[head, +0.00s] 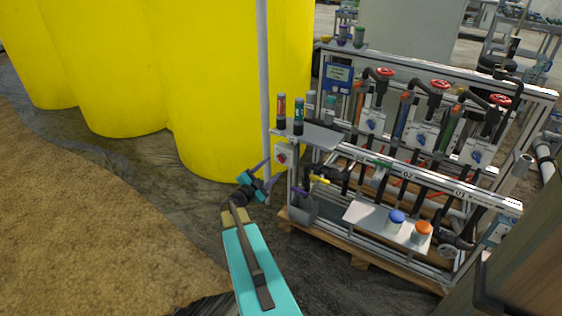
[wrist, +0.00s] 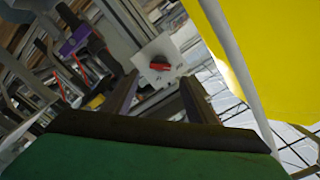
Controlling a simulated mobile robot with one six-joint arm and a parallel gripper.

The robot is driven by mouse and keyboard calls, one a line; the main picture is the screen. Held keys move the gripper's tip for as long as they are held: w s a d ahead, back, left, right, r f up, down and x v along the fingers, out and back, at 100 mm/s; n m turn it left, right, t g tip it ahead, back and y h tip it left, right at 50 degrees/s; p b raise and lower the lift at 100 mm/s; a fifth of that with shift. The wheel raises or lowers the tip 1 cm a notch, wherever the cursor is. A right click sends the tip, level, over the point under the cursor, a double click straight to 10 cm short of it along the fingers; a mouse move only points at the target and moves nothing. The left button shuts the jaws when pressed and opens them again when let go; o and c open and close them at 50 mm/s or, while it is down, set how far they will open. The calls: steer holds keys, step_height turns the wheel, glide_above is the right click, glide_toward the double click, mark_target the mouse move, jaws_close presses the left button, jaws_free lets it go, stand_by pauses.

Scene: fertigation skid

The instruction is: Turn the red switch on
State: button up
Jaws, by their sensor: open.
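The red switch (head: 282,157) is a small rotary knob on a pale square plate at the left end of the skid frame. In the wrist view the red knob (wrist: 160,63) faces me, its bar lying roughly across the picture, with small dark marks on the plate (wrist: 165,79). My gripper (head: 269,174) is open, just left of and slightly below the switch in the head view. In the wrist view my gripper's two fingers (wrist: 161,88) stand apart with the knob showing beyond their tips, seemingly untouched. Nothing is between the fingers.
Large yellow tanks (head: 215,80) stand left and behind, with a pale vertical pole (head: 264,80) close to my gripper. A purple-handled valve (wrist: 75,40) lies left of the knob in the wrist view.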

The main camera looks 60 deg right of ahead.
mark_target(281, 160)
steer(key=shift+d+b, duration=0.45)
steer(key=shift+d, duration=2.8)
steer(key=shift+c, duration=0.3)
